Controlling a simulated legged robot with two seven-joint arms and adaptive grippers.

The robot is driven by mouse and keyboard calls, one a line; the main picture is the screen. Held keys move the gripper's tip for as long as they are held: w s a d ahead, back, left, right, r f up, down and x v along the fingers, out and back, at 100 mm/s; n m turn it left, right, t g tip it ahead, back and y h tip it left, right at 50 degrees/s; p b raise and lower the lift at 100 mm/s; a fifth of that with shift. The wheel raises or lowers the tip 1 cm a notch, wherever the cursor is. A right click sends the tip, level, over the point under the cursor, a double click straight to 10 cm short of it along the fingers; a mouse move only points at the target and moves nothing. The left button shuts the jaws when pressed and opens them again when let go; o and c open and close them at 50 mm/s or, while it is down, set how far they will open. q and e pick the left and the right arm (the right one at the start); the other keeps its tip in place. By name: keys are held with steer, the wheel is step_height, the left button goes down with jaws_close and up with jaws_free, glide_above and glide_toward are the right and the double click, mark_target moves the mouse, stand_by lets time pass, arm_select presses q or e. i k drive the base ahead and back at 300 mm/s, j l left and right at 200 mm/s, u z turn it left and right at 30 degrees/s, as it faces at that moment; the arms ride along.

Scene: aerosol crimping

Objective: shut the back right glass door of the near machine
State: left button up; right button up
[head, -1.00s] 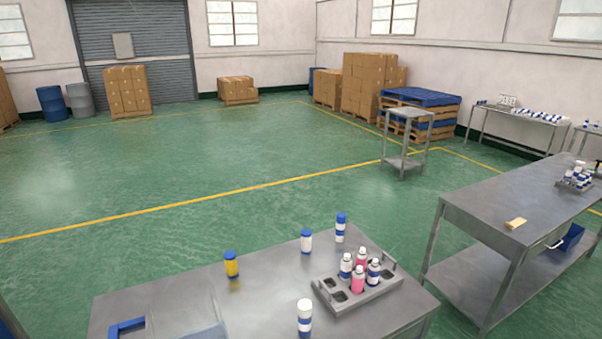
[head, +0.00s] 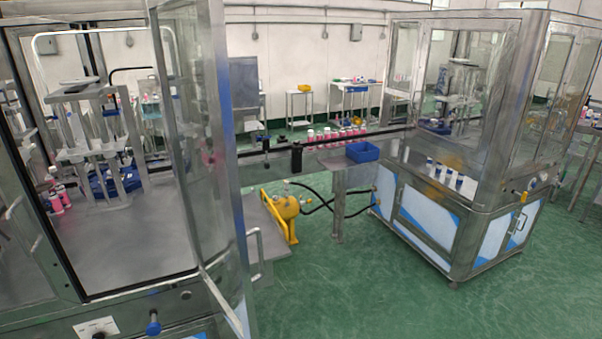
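The near machine (head: 125,290) fills the left of the head view, a metal-framed cabinet with glass panels. A glass door (head: 200,130) with a metal frame stands swung outward from its right part, leaving the opening beside it uncovered. A handle (head: 258,244) shows at the door's right edge, low down. I cannot tell for sure that this is the back right door. Another glass door with a handle (head: 12,207) is at the far left edge. Inside, pink cans (head: 60,197) stand near a metal press fixture (head: 95,140). Neither gripper is in view.
A second glass machine (head: 460,150) stands at right. A conveyor (head: 325,141) with pink cans runs between the machines, with a blue bin (head: 362,151) in front. A yellow compressor (head: 283,212) with black hoses sits on the floor. Green floor (head: 340,290) is clear in front.

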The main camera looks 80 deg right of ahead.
mark_target(207, 233)
steer(key=l+z, duration=0.45)
steer(key=l, duration=0.25)
steer(key=l+z, duration=0.45)
steer(key=l, duration=0.65)
steer(key=i+l, duration=0.1)
steer(key=l, duration=0.25)
